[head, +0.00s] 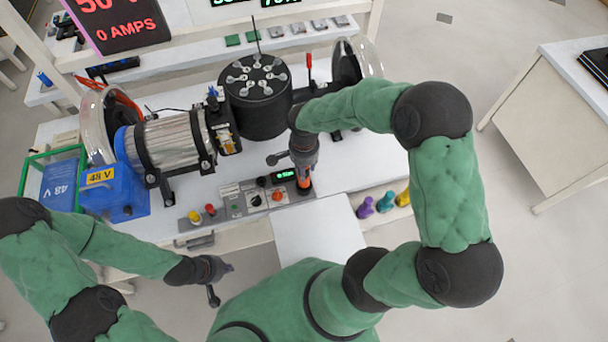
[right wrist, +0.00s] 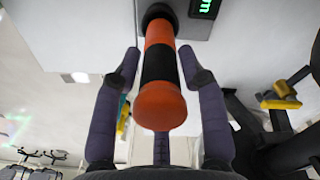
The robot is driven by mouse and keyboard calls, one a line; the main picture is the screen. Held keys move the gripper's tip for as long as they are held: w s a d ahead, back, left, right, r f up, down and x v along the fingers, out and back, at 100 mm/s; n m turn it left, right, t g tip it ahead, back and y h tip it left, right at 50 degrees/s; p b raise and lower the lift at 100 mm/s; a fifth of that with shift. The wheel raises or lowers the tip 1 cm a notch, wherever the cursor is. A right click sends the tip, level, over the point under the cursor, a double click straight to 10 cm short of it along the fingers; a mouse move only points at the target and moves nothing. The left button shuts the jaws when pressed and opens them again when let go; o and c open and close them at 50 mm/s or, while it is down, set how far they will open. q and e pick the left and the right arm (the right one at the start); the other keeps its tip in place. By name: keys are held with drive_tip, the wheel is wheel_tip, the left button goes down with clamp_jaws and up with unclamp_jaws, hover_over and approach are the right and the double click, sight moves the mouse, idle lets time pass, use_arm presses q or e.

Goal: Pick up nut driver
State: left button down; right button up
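The nut driver appears to be the tool with an orange and black banded handle (right wrist: 158,62), seen end-on in the right wrist view. In the head view its orange handle (head: 304,179) shows just below my right gripper (head: 303,162), beside the control panel. In the right wrist view the two fingers of my right gripper (right wrist: 160,75) stand on either side of the handle, with gaps visible. The gripper is open. The tool's far end meets a dark round collar. My left gripper (head: 222,282) is open and empty, in front of the bench at lower left.
The control panel (head: 256,199) with knobs and a green display lies left of the tool. A black drum (head: 256,105), a motor (head: 170,143) and a blue 48 V box (head: 113,188) stand behind. Purple, teal and yellow pieces (head: 384,203) sit to the right.

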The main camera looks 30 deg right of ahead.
clamp_jaws()
drive_tip(key=shift+r, duration=0.1)
